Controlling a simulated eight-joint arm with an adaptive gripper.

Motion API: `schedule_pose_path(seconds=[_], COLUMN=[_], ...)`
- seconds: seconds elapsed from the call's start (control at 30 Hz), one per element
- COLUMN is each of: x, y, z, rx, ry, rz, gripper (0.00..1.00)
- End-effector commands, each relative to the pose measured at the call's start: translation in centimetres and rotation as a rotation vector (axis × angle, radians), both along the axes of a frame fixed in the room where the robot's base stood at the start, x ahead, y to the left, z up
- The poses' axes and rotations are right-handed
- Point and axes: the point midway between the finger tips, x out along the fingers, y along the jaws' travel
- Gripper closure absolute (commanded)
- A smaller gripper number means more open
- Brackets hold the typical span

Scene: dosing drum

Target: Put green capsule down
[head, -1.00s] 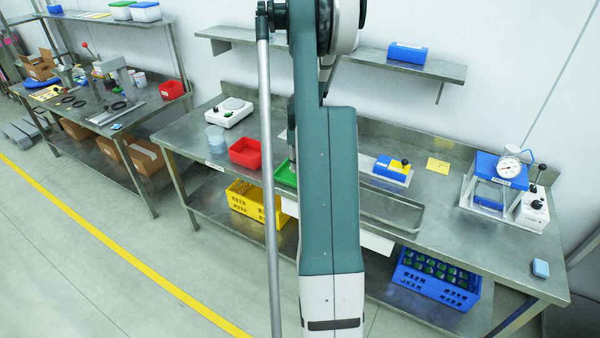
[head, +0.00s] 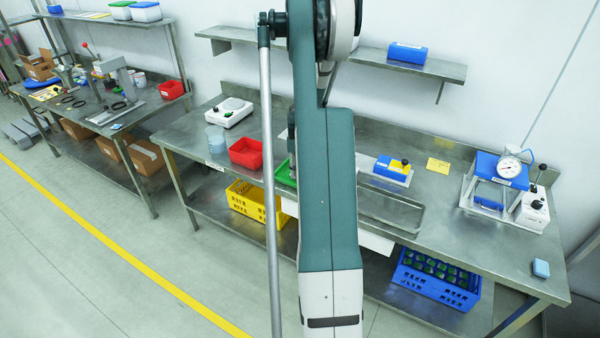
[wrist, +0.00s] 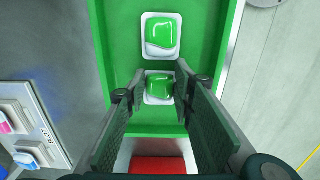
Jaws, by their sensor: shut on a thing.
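The green capsule (wrist: 158,88) sits between the fingertips of my gripper (wrist: 159,84) in the wrist view, and the gripper is shut on it. It is inside the outline of the green tray (wrist: 120,45); I cannot tell if it touches the tray floor. A second green capsule (wrist: 160,36) with a white half lies in the tray just beyond it, apart from the fingers. In the head view the green tray (head: 284,174) shows only partly beside my arm, which hides the gripper's fingers and the held capsule.
A red bin (head: 245,153) stands left of the green tray. A plate (wrist: 32,125) with pink and blue capsules lies left in the wrist view. A shallow metal tray (head: 392,210) and a blue block (head: 391,166) are to the right. The tray walls are close around the gripper.

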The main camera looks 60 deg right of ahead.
Motion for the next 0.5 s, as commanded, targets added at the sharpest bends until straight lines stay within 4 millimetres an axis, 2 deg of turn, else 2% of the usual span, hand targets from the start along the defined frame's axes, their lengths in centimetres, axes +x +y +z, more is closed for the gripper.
schedule_pose_path(seconds=[0.07,0.1,0.2,0.5], x=[0.0,0.0,0.0,0.0], y=[0.0,0.0,0.0,0.0], z=[-0.29,-0.32,-0.23,-0.21], rx=[0.0,0.0,0.0,0.0], ry=[0.0,0.0,0.0,0.0], rz=[0.0,0.0,0.0,0.0], gripper=[0.82,0.74,0.6,0.6])
